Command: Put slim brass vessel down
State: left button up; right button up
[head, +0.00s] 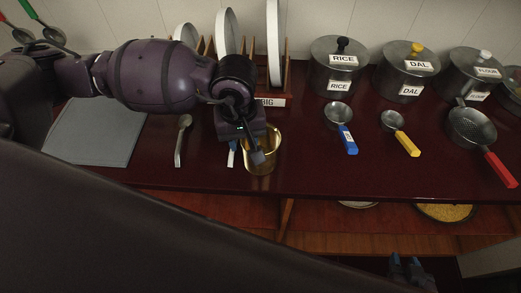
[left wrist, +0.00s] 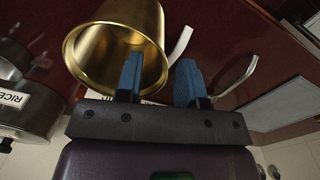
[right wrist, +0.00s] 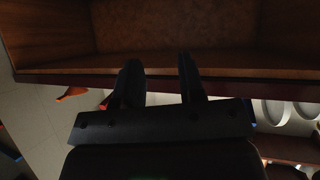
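The slim brass vessel (head: 262,162) appears to stand upright on the dark red counter (head: 310,175), near its front edge. In the left wrist view its round open mouth (left wrist: 99,58) faces the camera. My left gripper (head: 245,155) is at its left side with the fingers apart. In the left wrist view (left wrist: 160,80) one blue finger is over or inside the mouth and the other is outside, with the rim between them and a visible gap. My right gripper (head: 405,268) is low, below the counter front; its fingers (right wrist: 160,80) are apart and empty.
A spoon (head: 181,140) and a grey board (head: 95,132) lie left of the vessel. A plate rack labelled BIG (head: 270,102) stands behind.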

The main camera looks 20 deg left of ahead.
pick_arm(q)
jog(key=shift+f, duration=1.45)
jog(key=shift+r, duration=0.1)
grip_shut()
